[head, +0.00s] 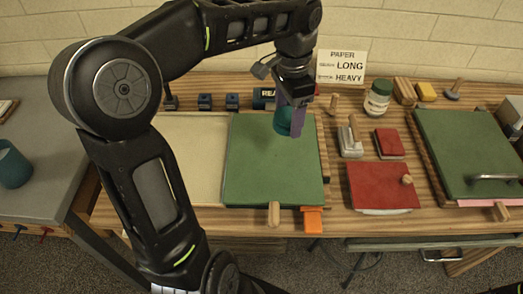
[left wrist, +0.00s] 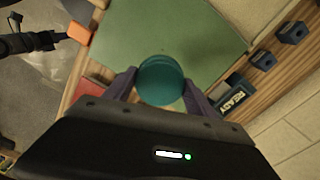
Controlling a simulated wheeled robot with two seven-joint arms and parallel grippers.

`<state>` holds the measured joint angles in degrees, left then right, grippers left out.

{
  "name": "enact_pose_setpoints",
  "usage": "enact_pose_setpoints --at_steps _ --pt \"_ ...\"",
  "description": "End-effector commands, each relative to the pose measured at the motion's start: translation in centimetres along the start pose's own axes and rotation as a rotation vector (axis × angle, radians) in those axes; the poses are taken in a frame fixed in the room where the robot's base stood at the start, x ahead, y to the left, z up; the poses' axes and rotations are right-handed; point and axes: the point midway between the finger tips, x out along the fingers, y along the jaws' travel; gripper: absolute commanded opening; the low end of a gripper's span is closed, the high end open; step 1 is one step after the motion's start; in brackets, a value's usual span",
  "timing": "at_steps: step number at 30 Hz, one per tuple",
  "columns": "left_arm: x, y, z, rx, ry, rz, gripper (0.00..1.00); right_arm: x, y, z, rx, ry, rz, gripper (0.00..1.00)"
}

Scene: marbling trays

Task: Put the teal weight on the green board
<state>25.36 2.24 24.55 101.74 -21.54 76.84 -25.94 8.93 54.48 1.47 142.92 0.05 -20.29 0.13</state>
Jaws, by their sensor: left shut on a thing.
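My left gripper (head: 291,118) is shut on the teal weight (head: 283,122), a round teal piece. In the left wrist view the teal weight (left wrist: 161,80) sits between the two purple fingers. The left green board (head: 270,170) is below it, and the weight shows over the far right part of that board. I cannot tell whether the weight touches the board. The green board also shows in the left wrist view (left wrist: 130,38). A second green board (head: 460,150) with a metal handle is at the right. My right gripper is not clearly seen in either view.
A cream panel (head: 180,150) lies left of the green board. A READY block (head: 264,98) and small dark blocks stand behind it. A red board (head: 380,187), a metal piece with a wooden handle (head: 351,142) and a jar (head: 378,98) are to the right. An orange tab (head: 313,222) is at the front edge.

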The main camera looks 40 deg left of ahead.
Motion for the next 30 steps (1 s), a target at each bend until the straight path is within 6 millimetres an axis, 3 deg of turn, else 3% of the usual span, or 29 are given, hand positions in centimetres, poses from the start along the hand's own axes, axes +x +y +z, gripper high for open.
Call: enact_pose_setpoints --at_steps 8,21,30 --pt "0.1 -0.1 0.0 -0.001 0.001 -0.001 0.00 -0.1 0.0 0.0 0.000 0.001 0.000 0.36" --pt "5.9 -0.1 0.0 -0.001 0.000 -0.001 0.00 -0.5 -0.1 0.1 0.001 -0.001 0.002 0.36" --pt "6.2 -0.1 0.0 -0.001 0.002 -0.003 0.00 -0.4 -0.1 0.1 0.001 -0.001 0.002 0.36"
